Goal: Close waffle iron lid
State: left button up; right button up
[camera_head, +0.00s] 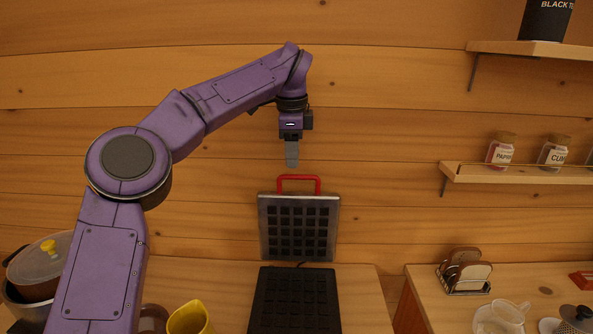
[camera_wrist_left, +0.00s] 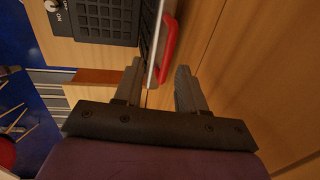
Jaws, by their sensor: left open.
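The waffle iron stands open on the counter. Its lid (camera_head: 299,228) is upright, dark grid facing me, with a red handle (camera_head: 299,178) on its top edge. The dark lower plate (camera_head: 294,300) lies flat below it and also shows in the left wrist view (camera_wrist_left: 105,22). My left gripper (camera_head: 292,166) points down just above the handle. In the left wrist view, its fingers (camera_wrist_left: 158,72) are apart, with the lid's edge and the red handle (camera_wrist_left: 169,50) showing in the gap between them. Whether they touch the handle I cannot tell. My right gripper is not in view.
A lidded pot (camera_head: 40,265) and a yellow jug (camera_head: 190,318) stand at left. A shelf (camera_head: 520,173) with jars is above. The log wall is close behind the lid.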

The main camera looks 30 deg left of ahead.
aim_at(297, 177)
pick_arm(q)
jog(key=w+f, duration=0.2)
jog(key=f, duration=0.1)
jog(key=w+f, duration=0.1)
jog(key=f, duration=0.1)
jog(key=shift+a+f, duration=0.15)
jog(key=shift+f, duration=0.1)
jog(key=shift+s, duration=0.4)
jog(key=shift+w+f, duration=0.1)
jog(key=shift+w, duration=0.1)
grip_shut()
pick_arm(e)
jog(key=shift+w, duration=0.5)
